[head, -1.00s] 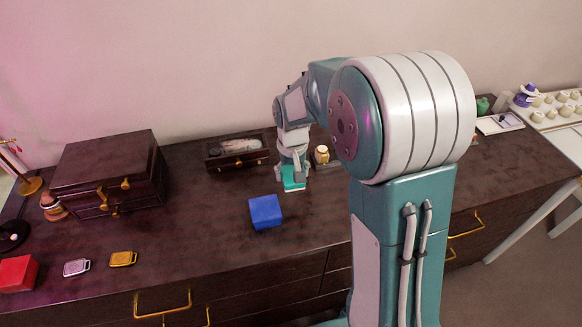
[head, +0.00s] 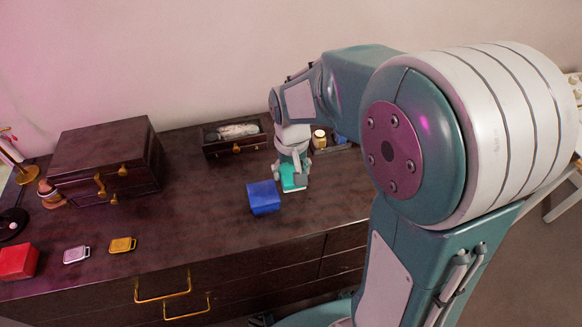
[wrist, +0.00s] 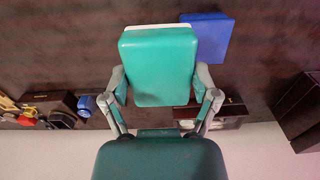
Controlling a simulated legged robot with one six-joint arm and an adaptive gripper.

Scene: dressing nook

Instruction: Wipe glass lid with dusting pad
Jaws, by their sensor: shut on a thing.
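The dusting pad (head: 291,178) is a teal block with a white face along one edge. My gripper (head: 288,172) is shut on it, right of and behind the blue box. In the wrist view the pad (wrist: 160,65) sits between the two fingers of my gripper (wrist: 165,95). A small dark case (head: 236,147) with a gold clasp stands behind and left of the pad; pale contents show through its top, which seems to be the glass lid (head: 232,132). The pad is apart from the case. In the wrist view the case is partly hidden behind a finger.
A blue box (head: 263,198) stands close to the pad. A large dark wooden chest (head: 105,160) is at left, with a red box (head: 17,261) and two small tags in front. A small gold-capped jar (head: 319,139) stands behind my gripper. The dresser's front middle is clear.

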